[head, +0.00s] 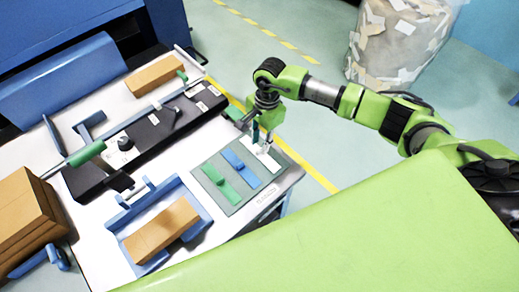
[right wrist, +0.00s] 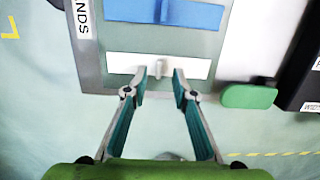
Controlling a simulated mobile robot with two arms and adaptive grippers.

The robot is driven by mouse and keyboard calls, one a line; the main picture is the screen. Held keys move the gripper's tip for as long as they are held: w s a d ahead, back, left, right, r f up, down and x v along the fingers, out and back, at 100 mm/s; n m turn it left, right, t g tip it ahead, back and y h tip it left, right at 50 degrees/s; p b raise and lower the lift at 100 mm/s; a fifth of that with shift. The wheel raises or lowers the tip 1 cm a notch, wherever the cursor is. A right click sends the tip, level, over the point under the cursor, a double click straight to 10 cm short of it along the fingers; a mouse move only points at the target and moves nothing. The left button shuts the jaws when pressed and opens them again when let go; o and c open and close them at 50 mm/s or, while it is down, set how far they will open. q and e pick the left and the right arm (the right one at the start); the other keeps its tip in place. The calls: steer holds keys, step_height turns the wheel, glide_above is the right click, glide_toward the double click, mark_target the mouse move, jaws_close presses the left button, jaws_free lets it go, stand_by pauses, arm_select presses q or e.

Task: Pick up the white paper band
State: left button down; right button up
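The white paper band (head: 268,160) lies on the grey board (head: 232,201) at the table's right corner, beside a blue band (head: 240,167) and a green band (head: 220,183). In the right wrist view the white band (right wrist: 122,62) lies flat, with a small raised tab (right wrist: 158,68) at its middle. My right gripper (head: 262,138) points down over the white band and partly hides it. In the right wrist view its two fingers (right wrist: 161,76) are apart, one on each side of the tab, with nothing held. I cannot tell whether the tips touch the band. My left gripper is not visible.
A blue tray (head: 200,220) with a brown block (head: 160,229) stands left of the board. A black bar device (head: 150,141) runs behind. Brown stacks (head: 22,208) sit at far left. In the right wrist view, a green block (right wrist: 248,96) is right of the fingers.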

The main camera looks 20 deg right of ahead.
steer(key=shift+s+a+f, duration=0.1)
steer(key=shift+s+f, duration=0.1)
steer(key=shift+f, duration=0.85)
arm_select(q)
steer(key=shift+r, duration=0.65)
arm_select(e)
steer(key=shift+f, duration=0.4)
jaws_close()
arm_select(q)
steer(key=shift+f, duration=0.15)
arm_select(e)
steer(key=shift+w+r, duration=0.1)
steer(key=shift+r, duration=0.1)
